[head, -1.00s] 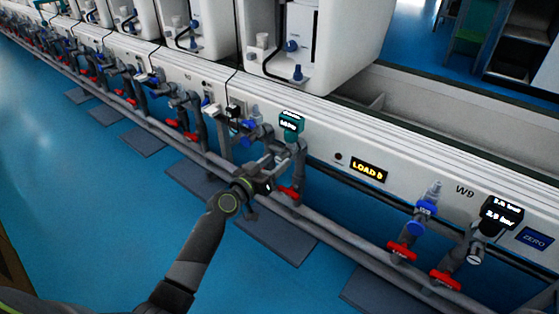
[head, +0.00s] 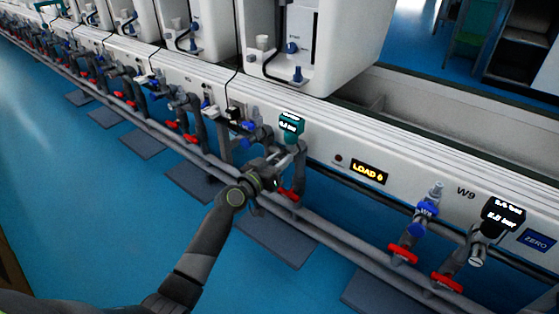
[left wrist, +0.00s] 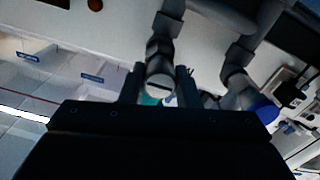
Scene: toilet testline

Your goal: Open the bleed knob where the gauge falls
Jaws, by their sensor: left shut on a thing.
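My left gripper (head: 284,161) is at the pipe fitting under the teal gauge (head: 291,124), left of the LOAD sign. In the left wrist view its two fingers (left wrist: 158,84) stand either side of a grey round bleed knob (left wrist: 160,72) with a dark slot, and it is shut on that knob. In the head view the gripper hides this knob. The teal gauge's small digits are too blurred to read surely. At W9 on the right, a black gauge (head: 503,213) has a similar slotted silver knob (head: 477,257) below it. My right gripper is not in view.
Red valve handles (head: 403,254) and blue valves (head: 426,212) line the pipes along the white bench front. The lit LOAD sign (head: 369,172) and a blue ZERO label (head: 536,242) are on the panel. Blue floor (head: 100,210) is clear at the left.

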